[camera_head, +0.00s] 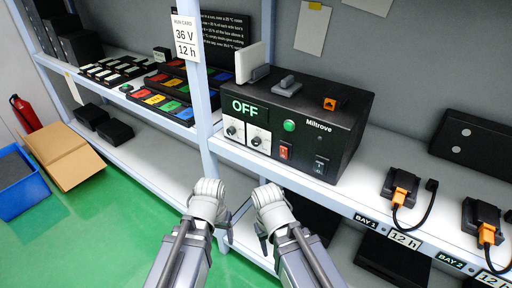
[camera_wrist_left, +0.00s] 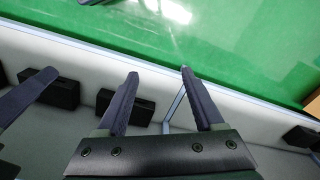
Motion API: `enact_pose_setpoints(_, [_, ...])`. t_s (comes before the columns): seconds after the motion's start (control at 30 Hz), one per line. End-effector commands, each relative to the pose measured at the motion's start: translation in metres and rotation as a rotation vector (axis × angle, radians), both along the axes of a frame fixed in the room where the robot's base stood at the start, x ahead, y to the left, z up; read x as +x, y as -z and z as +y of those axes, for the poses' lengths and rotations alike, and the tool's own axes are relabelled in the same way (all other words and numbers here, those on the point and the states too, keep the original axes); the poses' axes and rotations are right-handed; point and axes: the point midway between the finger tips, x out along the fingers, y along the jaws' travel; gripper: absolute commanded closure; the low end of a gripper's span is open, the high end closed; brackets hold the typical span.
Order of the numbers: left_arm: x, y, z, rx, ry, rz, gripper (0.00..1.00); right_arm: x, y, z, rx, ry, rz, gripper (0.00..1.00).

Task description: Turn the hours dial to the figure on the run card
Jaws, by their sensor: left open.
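The run card (camera_head: 186,38) hangs on the shelf post in the head view and reads 36 V and 12 h. The black Milltrove charger (camera_head: 318,150) stands on the shelf with a lit OFF display (camera_head: 245,109). Below it are two dials on white plates, a left dial (camera_head: 233,130) and a right dial (camera_head: 258,141). Their labels and settings are too small to read. My left gripper (camera_wrist_left: 158,74) is open and empty in the wrist view. In the head view my left wrist (camera_head: 208,198) and right gripper (camera_head: 270,200) are below and in front of the charger, apart from it.
A green button (camera_head: 289,125) and a red switch (camera_head: 284,152) are near the dials. Batteries with orange plugs (camera_head: 402,190) sit in bays at right. The white post (camera_head: 203,110) stands left of the charger.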

Motion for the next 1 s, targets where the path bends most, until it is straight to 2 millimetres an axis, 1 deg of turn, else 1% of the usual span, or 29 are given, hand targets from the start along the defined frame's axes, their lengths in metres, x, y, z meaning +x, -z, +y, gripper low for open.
enact_pose_setpoints(0.03, [0.005,0.012,0.003,-0.022,-0.010,-0.012,0.31,0.000,0.012,0.000,0.000,0.000,0.000,0.50])
enact_pose_setpoints(0.13, [0.014,0.023,0.006,-0.074,-0.018,-0.040,0.31,0.000,0.024,0.000,0.000,0.000,0.000,0.50])
enact_pose_setpoints(0.27, [0.030,0.034,0.004,-0.175,-0.015,-0.099,0.31,0.000,0.039,0.000,0.000,0.000,0.000,0.50])
enact_pose_setpoints(0.4, [0.049,0.034,-0.007,-0.299,0.012,-0.186,0.31,0.000,0.049,0.000,0.000,-0.001,0.000,0.50])
enact_pose_setpoints(0.53, [0.068,0.023,-0.025,-0.430,0.050,-0.291,0.31,0.000,0.055,0.000,0.000,-0.001,0.000,0.50])
enact_pose_setpoints(0.57, [0.073,0.019,-0.029,-0.463,0.061,-0.321,0.31,0.000,0.056,0.000,0.000,-0.001,0.000,0.50])
enact_pose_setpoints(0.67, [0.091,-0.003,-0.047,-0.585,0.096,-0.447,0.31,0.000,0.058,0.000,0.000,-0.001,0.000,0.50])
enact_pose_setpoints(0.77, [0.112,-0.039,-0.064,-0.722,0.121,-0.617,0.31,0.000,0.058,0.000,0.000,-0.001,0.000,0.50])
enact_pose_setpoints(0.8, [0.120,-0.055,-0.069,-0.771,0.123,-0.691,0.31,0.000,0.058,0.000,0.000,-0.001,0.000,0.50])
enact_pose_setpoints(0.9, [0.138,-0.094,-0.072,-0.868,0.106,-0.867,0.31,0.000,0.057,0.000,0.000,-0.001,0.000,0.50])
enact_pose_setpoints(1.0, [0.152,-0.125,-0.066,-0.928,0.066,-1.009,0.31,0.000,0.057,0.000,0.000,-0.001,0.000,0.50])
